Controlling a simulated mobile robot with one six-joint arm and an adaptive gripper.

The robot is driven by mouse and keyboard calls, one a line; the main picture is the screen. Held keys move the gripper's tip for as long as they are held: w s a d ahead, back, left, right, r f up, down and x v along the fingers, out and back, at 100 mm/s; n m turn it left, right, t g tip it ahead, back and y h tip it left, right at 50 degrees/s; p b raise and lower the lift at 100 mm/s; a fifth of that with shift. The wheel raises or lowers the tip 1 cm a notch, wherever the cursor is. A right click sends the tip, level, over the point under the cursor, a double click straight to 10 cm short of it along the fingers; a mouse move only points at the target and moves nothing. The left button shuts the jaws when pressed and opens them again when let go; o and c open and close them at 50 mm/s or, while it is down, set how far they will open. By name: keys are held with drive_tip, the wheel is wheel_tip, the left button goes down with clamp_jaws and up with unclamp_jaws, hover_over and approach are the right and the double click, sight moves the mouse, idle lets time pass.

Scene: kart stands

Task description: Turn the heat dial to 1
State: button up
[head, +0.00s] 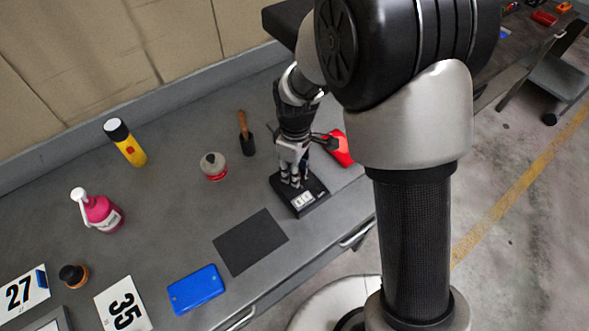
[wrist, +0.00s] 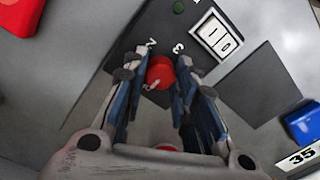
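The heat dial (wrist: 160,72) is a red round knob on a black control box (wrist: 125,68). Printed numerals 2 and 3 show beside it; a pale mark shows at its lower left edge, but which numeral it points to I cannot tell. My gripper (wrist: 158,68) is over the box with one finger on each side of the dial. The fingers look apart, with a small gap at the left; contact on the right is unclear. In the head view the box (head: 311,203) lies on the bench under my gripper (head: 291,181), which hides the dial.
The box has a white 1/0 switch (wrist: 216,34) and a green lamp (wrist: 179,7). A dark mat (head: 250,242) and blue case (head: 196,289) lie nearby. A red object (head: 341,149), a brush (head: 245,135) and a round tin (head: 214,166) are behind. Bottles stand left.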

drive_tip(key=c, duration=0.5)
drive_tip(key=shift+m, duration=0.3)
drive_tip(key=m+p, duration=0.2)
drive_tip(key=m, duration=0.3)
drive_tip(key=shift+m, duration=0.3)
drive_tip(key=m+p, duration=0.1)
drive_tip(key=m, duration=0.4)
drive_tip(key=shift+m, duration=0.4)
drive_tip(key=o, duration=1.1)
drive_tip(key=shift+r, duration=0.1)
